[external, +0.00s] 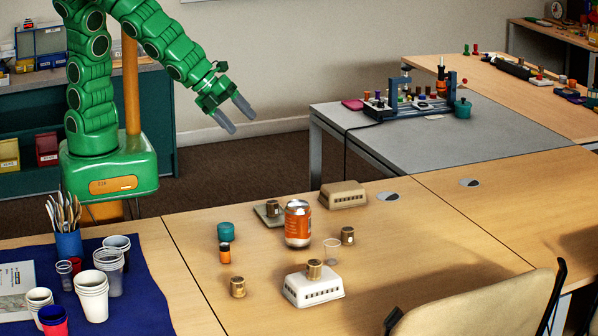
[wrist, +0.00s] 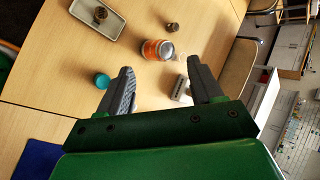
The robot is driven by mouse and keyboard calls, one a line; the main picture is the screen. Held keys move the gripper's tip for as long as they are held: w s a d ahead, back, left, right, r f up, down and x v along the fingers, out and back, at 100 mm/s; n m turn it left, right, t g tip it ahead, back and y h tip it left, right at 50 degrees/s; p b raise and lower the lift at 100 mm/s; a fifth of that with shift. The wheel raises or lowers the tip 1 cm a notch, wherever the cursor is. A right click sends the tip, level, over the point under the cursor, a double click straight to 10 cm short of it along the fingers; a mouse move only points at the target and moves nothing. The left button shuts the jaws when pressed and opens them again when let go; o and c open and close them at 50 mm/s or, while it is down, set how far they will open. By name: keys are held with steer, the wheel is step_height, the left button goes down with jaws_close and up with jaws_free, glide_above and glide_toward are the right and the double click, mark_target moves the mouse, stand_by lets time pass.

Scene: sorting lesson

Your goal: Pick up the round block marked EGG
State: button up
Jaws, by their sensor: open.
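Several small round brown-gold blocks stand on the wooden table; no lettering is legible, so I cannot tell which is marked EGG. In the external view, one block (external: 272,208) is on a small tray (external: 260,216), one (external: 348,236) is right of the orange can, one (external: 238,287) stands at the front left, and one (external: 314,270) sits on a white slotted box (external: 313,290). The wrist view shows a block (wrist: 100,14) on the tray and another block (wrist: 172,27) on bare table.
Cups stand on a blue cloth (external: 145,300) at left. The table's right side is mostly clear.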

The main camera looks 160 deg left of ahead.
steer(key=w+a+f+m+t+y, duration=0.1)
steer(key=w+a+f+m+t, duration=0.15)
steer(key=a+f+m, duration=0.4)
steer(key=w+a+f+m+t+y, duration=0.15)
steer(key=w+a+m, duration=0.25)
steer(key=a, duration=0.6)
steer(key=w+a+f+m+t+h, duration=0.1)
steer(key=a+f+m+t, duration=0.15)
steer(key=f+m, duration=0.4)
steer(key=m+t+h, duration=0.2)
steer(key=m+h, duration=0.1)
steer(key=m, duration=0.2)
glide_toward(353, 236)
steer(key=shift+d+x, duration=0.15)
steer(key=shift+x, duration=0.65)
steer(key=shift+d+x, duration=0.15)
steer(key=shift+x, duration=0.7)
steer(key=shift+y+x, duration=0.25)
steer(key=shift+x, duration=3.2)
steer(key=shift+a, duration=0.1)
steer(key=shift+c, duration=0.3)
